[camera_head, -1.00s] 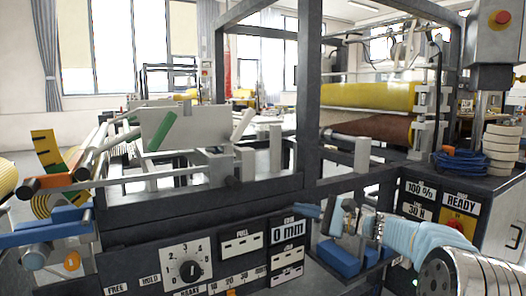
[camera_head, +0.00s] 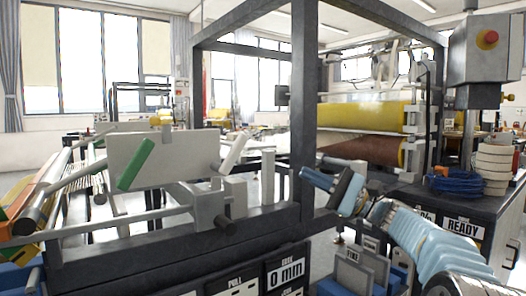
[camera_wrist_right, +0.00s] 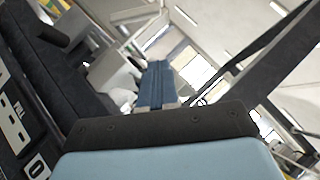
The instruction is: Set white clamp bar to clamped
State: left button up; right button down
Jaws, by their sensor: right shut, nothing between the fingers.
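The white clamp bar (camera_head: 234,153) is a short white lever at the right end of a pale plate on the machine. It stands tilted, its top leaning right. My right gripper (camera_head: 306,174) is shut and empty, with dark blue fingers pointing left. It is to the right of the white bar and apart from it, by the dark frame post. In the right wrist view its blue fingers (camera_wrist_right: 156,84) are together with nothing between them. I cannot make out the white bar there for sure. My left gripper is not in view.
A green lever (camera_head: 137,165) leans on the pale plate (camera_head: 180,150). A dark frame post (camera_head: 304,90) rises beside my right gripper. A grey rail crosses below the plate. Yellow and brown rollers (camera_head: 365,117) are behind, and a control box (camera_head: 487,50) stands at right.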

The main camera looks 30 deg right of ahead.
jog(key=s+a+r+p+x, duration=0.1)
jog(key=s+p+x, duration=0.1)
jog(key=x, duration=1)
jog(key=shift+w+a+r+p, duration=0.2)
jog(key=shift+a+p, duration=0.2)
jog(key=shift+a, duration=0.2)
